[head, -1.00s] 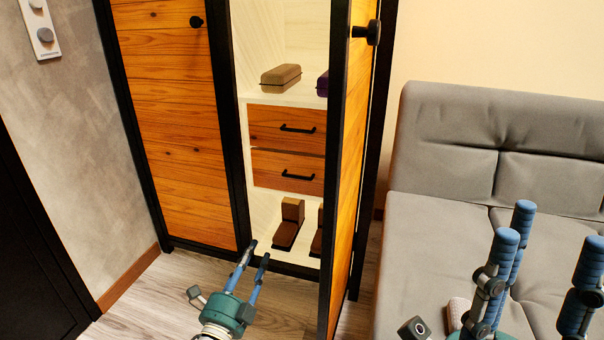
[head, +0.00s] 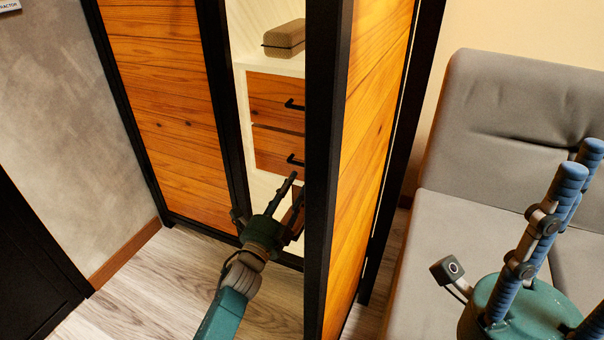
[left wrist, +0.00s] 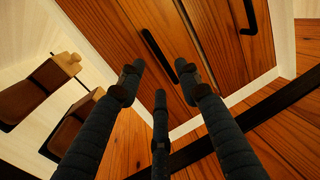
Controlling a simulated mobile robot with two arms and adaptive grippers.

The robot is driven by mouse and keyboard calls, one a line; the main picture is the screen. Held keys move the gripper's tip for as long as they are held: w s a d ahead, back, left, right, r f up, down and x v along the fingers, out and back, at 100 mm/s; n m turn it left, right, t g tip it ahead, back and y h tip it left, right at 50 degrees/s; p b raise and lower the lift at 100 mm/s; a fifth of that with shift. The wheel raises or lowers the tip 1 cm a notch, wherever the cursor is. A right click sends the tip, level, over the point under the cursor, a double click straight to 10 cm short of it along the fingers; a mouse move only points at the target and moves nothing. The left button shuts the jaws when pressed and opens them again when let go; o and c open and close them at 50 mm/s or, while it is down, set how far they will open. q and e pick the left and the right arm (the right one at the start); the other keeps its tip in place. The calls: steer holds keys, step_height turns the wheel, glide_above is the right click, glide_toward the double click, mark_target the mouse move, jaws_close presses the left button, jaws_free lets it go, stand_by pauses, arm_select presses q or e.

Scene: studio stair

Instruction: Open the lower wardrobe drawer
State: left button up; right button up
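The lower wardrobe drawer (head: 272,148) has an orange wood front and a black bar handle (head: 294,160); it looks shut. In the left wrist view its front (left wrist: 115,35) and handle (left wrist: 157,52) are seen close up, with the view turned. My left gripper (head: 290,182) is inside the wardrobe opening, just below the handle. In the left wrist view its fingers (left wrist: 160,82) are spread and empty, with the near end of the handle between and beyond the tips. Part of the drawer is hidden behind the open door. My right gripper (head: 577,170) is open and empty in front of the sofa.
The open wardrobe door (head: 372,130) stands right of my left arm, close to it. The upper drawer (head: 270,98) is shut, with a brown case (head: 285,38) above it. Brown shoes (left wrist: 40,90) sit below the drawers. A grey sofa (head: 510,130) is at right.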

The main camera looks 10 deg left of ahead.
arm_select(q)
steer(key=b+x, duration=0.1)
steer(key=x, duration=0.5)
jaws_close()
